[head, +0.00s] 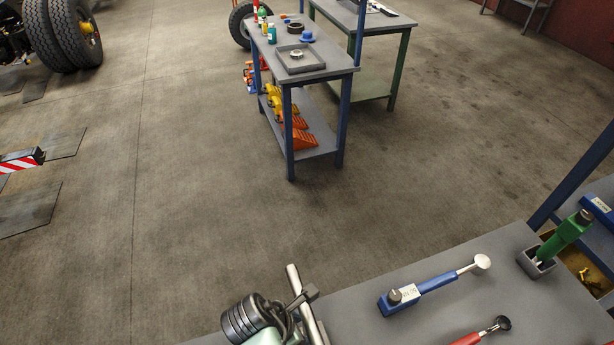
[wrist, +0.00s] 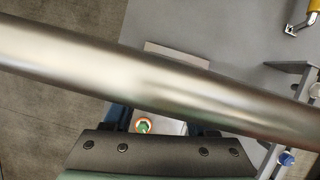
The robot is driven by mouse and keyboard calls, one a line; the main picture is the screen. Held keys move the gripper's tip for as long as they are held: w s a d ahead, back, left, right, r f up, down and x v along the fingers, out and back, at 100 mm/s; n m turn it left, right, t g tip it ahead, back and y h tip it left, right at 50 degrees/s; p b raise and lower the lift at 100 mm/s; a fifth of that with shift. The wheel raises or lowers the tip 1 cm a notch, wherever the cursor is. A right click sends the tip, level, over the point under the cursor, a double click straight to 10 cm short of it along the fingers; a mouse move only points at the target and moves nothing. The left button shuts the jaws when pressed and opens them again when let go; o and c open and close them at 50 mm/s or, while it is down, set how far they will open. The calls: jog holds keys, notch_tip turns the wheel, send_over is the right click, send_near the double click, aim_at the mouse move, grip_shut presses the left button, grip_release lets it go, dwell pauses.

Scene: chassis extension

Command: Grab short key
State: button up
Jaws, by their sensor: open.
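A smooth metal bar (head: 305,306), possibly the short key, stands out at the bottom middle of the head view, beside the end of my arm. In the wrist view a thick metal bar (wrist: 160,80) crosses the whole picture close to the camera, in front of the black gripper body. My gripper (head: 301,299) is open beside the bar in the head view. The bar hides most of the space between the fingers, so I cannot tell whether a finger touches it. No other thing can be surely named as the short key.
The grey bench (head: 470,288) at the lower right carries a blue-handled tool (head: 432,287), a red-handled tool (head: 484,331) and a green tool (head: 566,236) in a holder. A yellow-handled tool (wrist: 310,12) shows in the wrist view. A farther table (head: 331,66) stands beyond open floor.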

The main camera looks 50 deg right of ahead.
jog(key=shift+a+p+x, duration=0.1)
jog(key=shift+p+x, duration=0.1)
jog(key=shift+x, duration=0.85)
jog(key=shift+a+p+x, duration=0.15)
jog(key=shift+p+x, duration=0.05)
jog(key=shift+x, duration=0.8)
grip_shut()
jog(key=shift+w, duration=0.1)
